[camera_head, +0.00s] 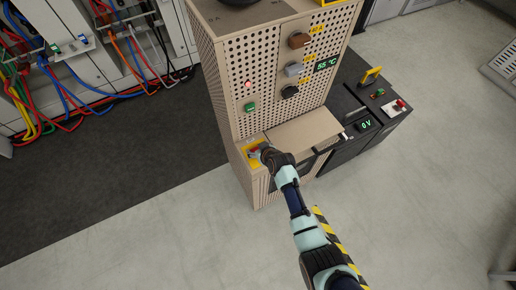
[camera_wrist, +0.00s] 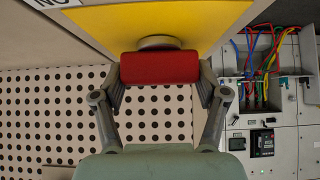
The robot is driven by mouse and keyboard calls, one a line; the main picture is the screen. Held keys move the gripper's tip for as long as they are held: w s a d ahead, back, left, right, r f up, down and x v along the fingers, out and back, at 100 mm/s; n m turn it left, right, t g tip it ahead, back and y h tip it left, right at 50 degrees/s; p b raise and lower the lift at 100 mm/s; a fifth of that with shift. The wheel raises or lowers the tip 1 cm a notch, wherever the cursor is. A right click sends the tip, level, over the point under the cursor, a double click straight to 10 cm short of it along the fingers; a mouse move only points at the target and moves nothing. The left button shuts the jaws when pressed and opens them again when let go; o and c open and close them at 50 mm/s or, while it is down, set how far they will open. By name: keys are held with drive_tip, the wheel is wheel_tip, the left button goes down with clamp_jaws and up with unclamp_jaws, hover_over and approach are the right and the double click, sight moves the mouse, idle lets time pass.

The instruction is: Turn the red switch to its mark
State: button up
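The red switch (camera_wrist: 160,67) has a bar-shaped red handle on a round grey base against a yellow plate (camera_wrist: 205,20). In the head view, the yellow plate (camera_head: 249,145) is on the low front ledge of the perforated beige cabinet, and my gripper (camera_head: 264,150) is right at it, covering part of the switch. In the wrist view, the fingers of my gripper (camera_wrist: 160,82) are spread to either side of the red handle, close to its two ends. I cannot tell whether they press on it. The mark is not clearly seen.
The beige cabinet (camera_head: 235,90) rises behind, with several knobs, a green button (camera_head: 251,107) and a 55 °C display (camera_head: 327,63). A dark unit (camera_head: 350,92) with a yellow handle (camera_head: 371,75) stands at right. Cabled grey cabinets (camera_head: 90,75) are at left. The floor in front is mostly clear.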

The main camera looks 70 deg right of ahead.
drive_tip(key=shift+c, duration=1.3)
